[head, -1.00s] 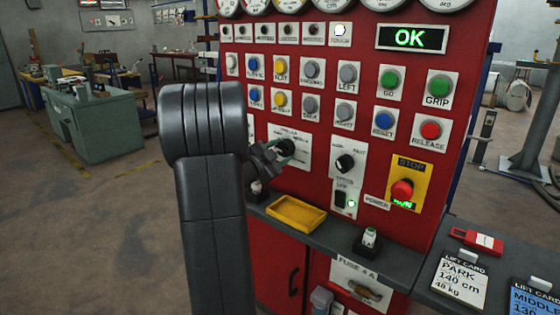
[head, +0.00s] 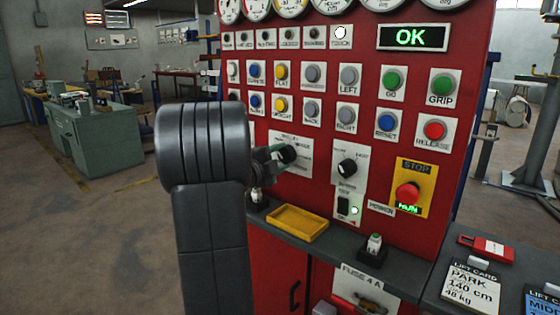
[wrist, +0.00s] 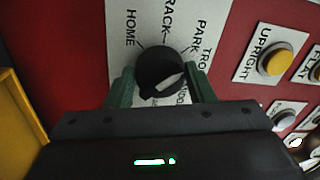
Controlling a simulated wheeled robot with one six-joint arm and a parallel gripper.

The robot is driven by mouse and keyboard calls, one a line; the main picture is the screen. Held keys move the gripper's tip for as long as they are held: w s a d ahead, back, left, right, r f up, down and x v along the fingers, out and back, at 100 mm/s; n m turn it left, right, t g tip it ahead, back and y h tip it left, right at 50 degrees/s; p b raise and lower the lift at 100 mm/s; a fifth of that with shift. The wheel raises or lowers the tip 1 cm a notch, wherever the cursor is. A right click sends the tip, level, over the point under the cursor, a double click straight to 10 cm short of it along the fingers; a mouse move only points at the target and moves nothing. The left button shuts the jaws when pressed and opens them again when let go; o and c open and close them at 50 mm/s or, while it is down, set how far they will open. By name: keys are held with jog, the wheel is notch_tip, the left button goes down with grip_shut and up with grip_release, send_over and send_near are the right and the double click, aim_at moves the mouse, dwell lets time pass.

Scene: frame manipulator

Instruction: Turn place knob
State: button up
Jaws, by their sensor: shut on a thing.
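The place knob (head: 287,153) is a round black dial on a white plate on the red control panel. In the wrist view the knob (wrist: 160,70) shows a white pointer mark toward its lower right. HOME, RACK, PARK and a partly cut-off TRO label stand around it; lower labels are mostly hidden by my gripper. My gripper (head: 277,156) reaches the knob from the left. In the wrist view its green fingers (wrist: 160,86) are shut on the knob, one on each side.
A second black knob (head: 347,168) is to the right, above a power switch (head: 344,206). A red stop button (head: 408,193) is farther right. A yellow tray (head: 298,223) lies on the ledge below. Coloured push buttons fill the panel above.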

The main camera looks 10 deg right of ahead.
dwell(0.3)
jog(key=o, duration=1)
jog(key=v, duration=1.3)
jog(key=shift+s+a+f+p, duration=0.1)
jog(key=shift+s+a+p, duration=0.15)
jog(key=shift+a+p, duration=0.15)
jog(key=shift+d, duration=0.15)
jog(key=x, duration=1.3)
jog(key=shift+w+d+b, duration=0.25)
jog(key=shift+b, duration=0.15)
